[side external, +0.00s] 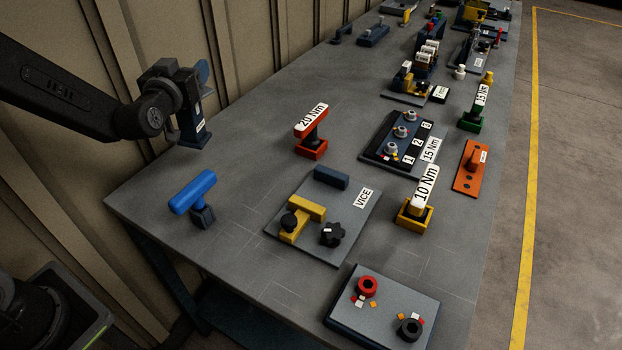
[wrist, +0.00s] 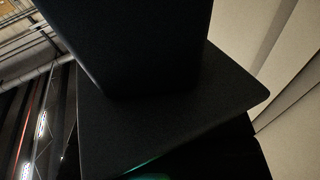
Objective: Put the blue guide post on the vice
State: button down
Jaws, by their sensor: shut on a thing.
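My gripper (side external: 184,108), at the upper left of the side view, is shut on a dark blue post (side external: 194,133) with a wider foot and a small white label. This looks like the blue guide post, held foot down near the wall; its gap above the table is hard to judge. In the wrist view a dark block on a wider plate (wrist: 180,118) fills the middle, probably the same post; no fingertips are distinguishable there. The vice (side external: 352,215) lies to the right and nearer the camera: a grey plate with a dark blue block, yellow jaw and black knobs.
A bright blue T-handled tool (side external: 192,191) stands left of the vice. A red 20 Nm tool (side external: 311,130) stands behind it, a yellow-based 10 Nm tool (side external: 414,217) to its right. A tray with rings (side external: 382,320) lies in front. Bare table lies between the post and vice.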

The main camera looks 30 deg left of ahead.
jog(key=shift+r, duration=0.1)
dwell(0.3)
jog(key=w+d+f+m+h, duration=0.1)
jog(key=w+d, duration=0.3)
jog(key=d, duration=0.9)
jog(key=w+d+f+m+t+h, duration=0.1)
jog(key=w+d+h, duration=0.2)
jog(key=d, duration=1.1)
jog(key=shift+w+d+f+m+h, duration=0.15)
jog(key=shift+w+f+m+h, duration=0.2)
jog(key=shift+h, duration=0.45)
jog(key=shift+f, duration=0.1)
